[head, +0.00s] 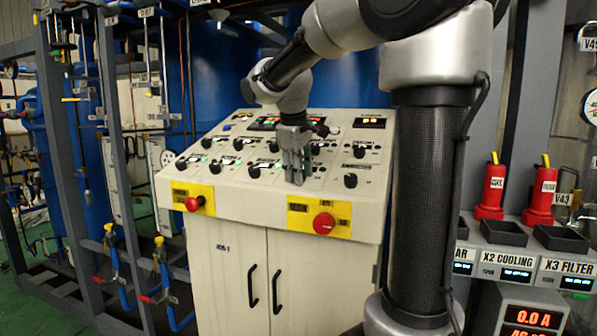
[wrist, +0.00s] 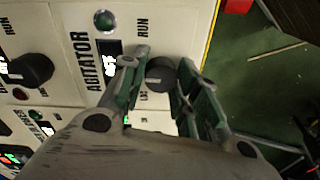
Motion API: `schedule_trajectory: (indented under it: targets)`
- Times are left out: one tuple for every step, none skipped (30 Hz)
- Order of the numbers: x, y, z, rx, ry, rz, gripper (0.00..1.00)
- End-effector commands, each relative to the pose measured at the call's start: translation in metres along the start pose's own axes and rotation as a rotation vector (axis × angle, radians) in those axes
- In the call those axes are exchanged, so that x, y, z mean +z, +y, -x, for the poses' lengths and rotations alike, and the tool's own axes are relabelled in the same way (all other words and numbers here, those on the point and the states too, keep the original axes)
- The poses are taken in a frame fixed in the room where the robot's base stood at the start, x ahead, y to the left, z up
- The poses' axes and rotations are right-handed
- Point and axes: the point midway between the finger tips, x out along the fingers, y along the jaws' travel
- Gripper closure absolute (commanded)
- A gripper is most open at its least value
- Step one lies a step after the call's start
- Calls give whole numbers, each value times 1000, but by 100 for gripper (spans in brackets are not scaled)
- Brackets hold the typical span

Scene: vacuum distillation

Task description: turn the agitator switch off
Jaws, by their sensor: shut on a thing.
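In the wrist view the agitator switch is a round dark knob (wrist: 160,72) with a light pointer line, beside the AGITATOR label (wrist: 101,60). The panel appears turned sideways there. RUN is printed above the knob, a partly covered label below it, and a dark tag with white letters, seemingly OFF, to its left. The pointer line looks roughly level, toward that tag; its exact setting is hard to tell. My gripper (wrist: 170,82) is shut on the knob, one finger on each side. In the head view my gripper (head: 294,172) reaches down onto the sloped panel and hides the knob.
The control panel (head: 230,185) carries several other black knobs close to my gripper. A red emergency button (head: 323,223) and a smaller red knob (head: 194,204) sit on its front edge. A pipe rack (head: 110,150) stands left; red bottles (head: 490,190) stand right.

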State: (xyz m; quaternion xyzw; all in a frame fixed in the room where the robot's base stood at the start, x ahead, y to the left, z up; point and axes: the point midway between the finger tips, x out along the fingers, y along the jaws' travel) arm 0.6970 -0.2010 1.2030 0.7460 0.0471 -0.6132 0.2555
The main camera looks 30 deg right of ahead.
Motion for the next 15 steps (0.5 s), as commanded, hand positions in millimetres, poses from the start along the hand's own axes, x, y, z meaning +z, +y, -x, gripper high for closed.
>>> schedule_trajectory:
  targets:
    - [0, 0, 0, 0, -1, 11, 93]
    - [0, 0, 0, 0, -1, 16, 93]
    - [0, 0, 0, 0, -1, 22, 93]
    - [0, 0, 0, -1, -1, 26, 93]
    - [0, 0, 0, -1, -1, 29, 93]
    - [0, 0, 0, -1, -1, 33, 93]
    - [0, 0, 0, -1, -1, 34, 93]
    - [0, 0, 0, -1, -1, 36, 93]
    - [0, 0, 0, -1, -1, 37, 93]
    - [0, 0, 0, -1, -1, 37, 93]
    - [0, 0, 0, -1, -1, 37, 93]
    - [0, 0, 0, -1, -1, 37, 93]
    - [0, 0, 0, -1, -1, 37, 93]
    - [0, 0, 0, -1, -1, 37, 93]
    - [0, 0, 0, -1, -1, 36, 93]
